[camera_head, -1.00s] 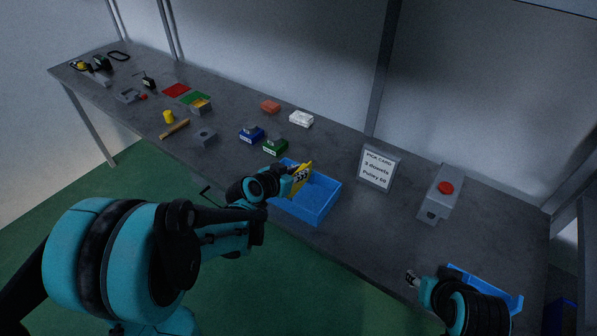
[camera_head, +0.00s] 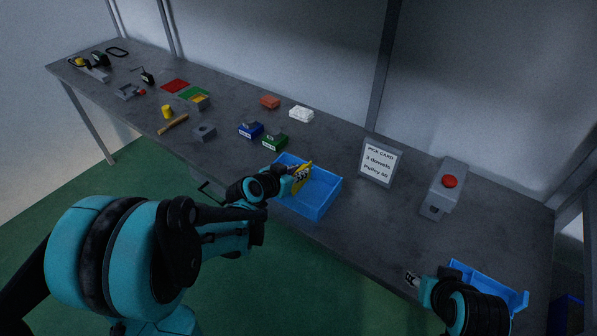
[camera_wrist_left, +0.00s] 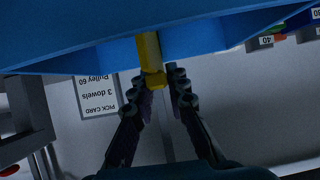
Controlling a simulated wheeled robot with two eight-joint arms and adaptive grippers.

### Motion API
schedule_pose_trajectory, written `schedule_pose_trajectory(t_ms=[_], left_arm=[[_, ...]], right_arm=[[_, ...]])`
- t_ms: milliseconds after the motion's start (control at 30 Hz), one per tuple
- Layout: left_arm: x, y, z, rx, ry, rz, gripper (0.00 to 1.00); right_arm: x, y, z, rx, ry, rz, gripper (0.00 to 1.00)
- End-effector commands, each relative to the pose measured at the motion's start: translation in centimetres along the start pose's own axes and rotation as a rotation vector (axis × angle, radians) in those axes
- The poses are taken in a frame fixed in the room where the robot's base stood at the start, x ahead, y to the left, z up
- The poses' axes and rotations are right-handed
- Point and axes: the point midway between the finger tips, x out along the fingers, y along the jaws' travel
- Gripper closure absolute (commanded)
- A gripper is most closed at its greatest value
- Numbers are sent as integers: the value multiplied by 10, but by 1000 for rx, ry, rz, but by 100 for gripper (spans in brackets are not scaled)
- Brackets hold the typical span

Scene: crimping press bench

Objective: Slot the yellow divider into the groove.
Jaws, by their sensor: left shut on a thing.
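The yellow divider (camera_head: 303,171) is a thin upright plate with dark marks, at the left end of the blue tray (camera_head: 322,208) in the head view. My left gripper (camera_head: 294,184) is shut on it. In the left wrist view the divider (camera_wrist_left: 150,55) stands between my left fingertips (camera_wrist_left: 157,84) and overlaps the blue tray wall (camera_wrist_left: 80,58). I cannot tell whether it is in a groove; the groove does not show clearly. My right gripper (camera_head: 412,279) is at the lower right, beside another blue tray (camera_head: 490,284); its jaws are too small to read.
A pick card (camera_head: 379,162) and a grey box with a red button (camera_head: 445,187) stand right of the tray. Green (camera_head: 275,141) and blue (camera_head: 250,130) blocks lie behind it to the left.

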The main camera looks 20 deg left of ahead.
Motion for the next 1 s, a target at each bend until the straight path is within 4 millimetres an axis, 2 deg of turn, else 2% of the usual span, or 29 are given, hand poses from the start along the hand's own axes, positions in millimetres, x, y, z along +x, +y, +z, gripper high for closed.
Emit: schedule_pose_trajectory(t_ms=[133,167,200,233,533,667,767,1000], left_arm=[[2,0,4,0,0,0,100],[2,0,3,0,0,0,78],[2,0,3,0,0,0,67],[2,0,3,0,0,0,61],[1,0,3,0,0,0,61],[-7,0,3,0,0,-1,61],[-22,-1,3,-2,1,-3,61],[-69,-1,3,-2,-1,-3,61]], right_arm=[[4,0,2,0,0,0,60],[3,0,2,0,0,0,60],[2,0,2,0,0,0,60],[2,0,2,0,0,0,60],[2,0,2,0,0,0,60],[2,0,2,0,0,0,60],[2,0,2,0,0,0,60],[2,0,2,0,0,0,60]])
